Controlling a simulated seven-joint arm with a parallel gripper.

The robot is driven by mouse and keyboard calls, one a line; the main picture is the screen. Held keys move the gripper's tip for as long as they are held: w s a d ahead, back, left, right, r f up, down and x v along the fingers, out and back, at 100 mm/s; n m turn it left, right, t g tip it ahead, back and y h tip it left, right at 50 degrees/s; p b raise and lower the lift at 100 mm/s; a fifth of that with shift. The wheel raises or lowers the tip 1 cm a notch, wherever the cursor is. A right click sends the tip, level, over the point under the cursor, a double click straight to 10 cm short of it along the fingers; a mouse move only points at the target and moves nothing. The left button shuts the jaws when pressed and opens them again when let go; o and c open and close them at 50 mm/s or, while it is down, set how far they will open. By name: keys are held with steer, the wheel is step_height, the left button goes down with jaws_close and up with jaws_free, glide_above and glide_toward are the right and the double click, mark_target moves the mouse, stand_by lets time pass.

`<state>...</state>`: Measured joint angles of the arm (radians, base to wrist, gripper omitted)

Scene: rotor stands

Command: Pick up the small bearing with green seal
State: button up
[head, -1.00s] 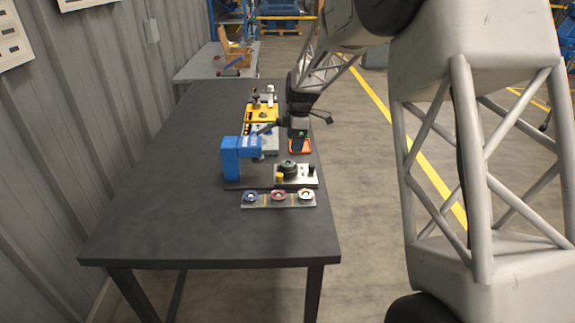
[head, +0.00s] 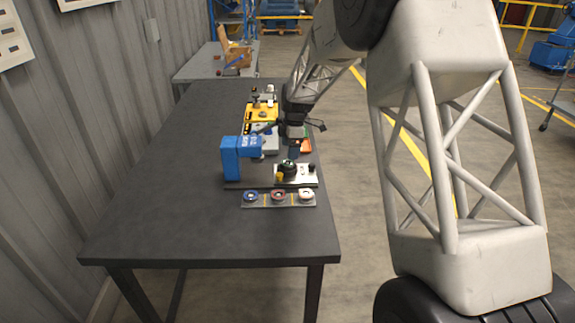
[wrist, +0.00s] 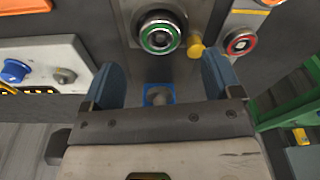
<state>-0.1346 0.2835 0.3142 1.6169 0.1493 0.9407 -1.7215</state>
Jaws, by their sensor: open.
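The bearing with the green seal (wrist: 160,36) shows in the wrist view at the top middle, a green ring around a metal centre. It sits on a grey metal stand. In the head view, the silver stand plate (head: 308,173) carries a dark round part with a little green; detail there is too small to tell. My gripper (wrist: 162,80) is open, with its two blue fingers apart and nothing between them. The bearing is beyond the fingertips in the wrist view. In the head view, my gripper (head: 294,148) is just behind the stand, its tips partly hard to make out.
A yellow knob (wrist: 196,47) and a red-ringed round part (wrist: 240,42) are beside the bearing. A rack (head: 264,204) with blue, red and whitish rings lies in front of the stand. A blue upright tool (head: 231,160) stands left. The table's front left is clear.

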mark_target(287, 163)
steer(key=shift+f, duration=0.2)
steer(key=shift+s+a+f, duration=0.1)
steer(key=shift+a+f, duration=0.1)
steer(key=shift+f, duration=1.05)
steer(key=shift+a+f, duration=0.2)
steer(key=shift+f, duration=1.05)
steer(key=c, duration=1.1)
steer(key=shift+r, duration=0.2)
steer(key=shift+r, duration=0.55)
step_height(287, 163, up, 2)
steer(key=s+d, duration=0.1)
steer(key=s, duration=0.4)
steer(key=s+r, duration=0.1)
steer(key=s, duration=0.4)
steer(key=s+d, duration=0.1)
steer(key=s, duration=0.4)
steer(key=shift+s+d+r, duration=0.25)
steer(key=shift+s+d, duration=0.05)
steer(key=shift+s, duration=0.1)
